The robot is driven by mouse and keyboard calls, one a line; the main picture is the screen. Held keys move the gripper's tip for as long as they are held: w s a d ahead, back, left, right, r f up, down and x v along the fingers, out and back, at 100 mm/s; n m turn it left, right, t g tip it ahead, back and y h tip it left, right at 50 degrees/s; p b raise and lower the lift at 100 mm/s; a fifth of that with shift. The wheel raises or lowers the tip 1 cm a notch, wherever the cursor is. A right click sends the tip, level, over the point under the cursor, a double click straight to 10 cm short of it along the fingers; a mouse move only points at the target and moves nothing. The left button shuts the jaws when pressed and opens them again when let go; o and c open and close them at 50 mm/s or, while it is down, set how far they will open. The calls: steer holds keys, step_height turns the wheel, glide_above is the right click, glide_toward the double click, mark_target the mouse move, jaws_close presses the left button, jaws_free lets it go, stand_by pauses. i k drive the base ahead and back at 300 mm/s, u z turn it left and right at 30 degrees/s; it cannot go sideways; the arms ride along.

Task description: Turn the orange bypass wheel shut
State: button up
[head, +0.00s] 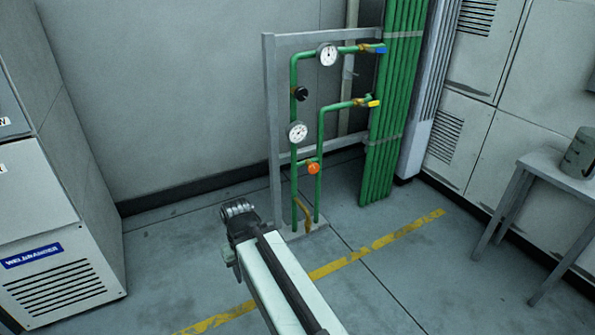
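The orange bypass wheel (313,168) sits low on the green pipework (294,115), on the short cross pipe between the two upright pipes. My gripper (237,208) is at the far end of my arm, to the left of the wheel and lower in the picture. It is apart from the wheel. Its fingers are small and seen from behind, so I cannot tell whether they are open or shut. Nothing visible hides the wheel.
A grey frame (270,120) carries the pipes, two gauges (327,55), a black knob (302,93), a blue-handled valve and a yellow-handled valve (373,103). A cabinet (65,270) stands left, a table (560,170) right. Floor with a yellow line (375,243) is clear.

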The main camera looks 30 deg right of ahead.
mark_target(314, 169)
steer(key=u, duration=0.1)
steer(key=i, duration=1)
